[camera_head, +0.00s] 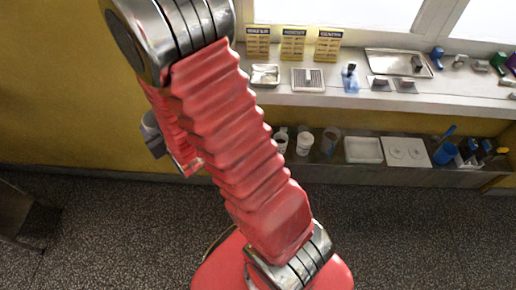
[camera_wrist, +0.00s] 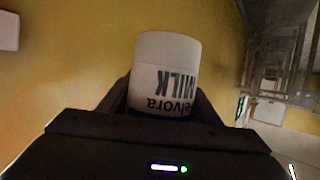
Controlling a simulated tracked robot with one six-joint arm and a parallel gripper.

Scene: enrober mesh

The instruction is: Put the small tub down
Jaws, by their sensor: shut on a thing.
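The small tub (camera_wrist: 166,65) is white, with dark lettering reading "MILK" that appears upside down in the wrist view. My gripper (camera_wrist: 164,98) is shut on it, with a dark finger on each side of its lower part. The tub is off any surface that I can see, with a yellow wall behind it. In the head view my red arm fills the middle, and I cannot make out the tub in my gripper there.
A pale counter (camera_head: 400,103) under the window carries signs, a metal tray (camera_head: 398,63) and small items. A lower shelf (camera_head: 355,176) holds white tubs (camera_head: 304,142), a white tray (camera_head: 363,150), a white board with two round marks (camera_head: 405,152) and a blue cup (camera_head: 445,154). The speckled floor is clear at right.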

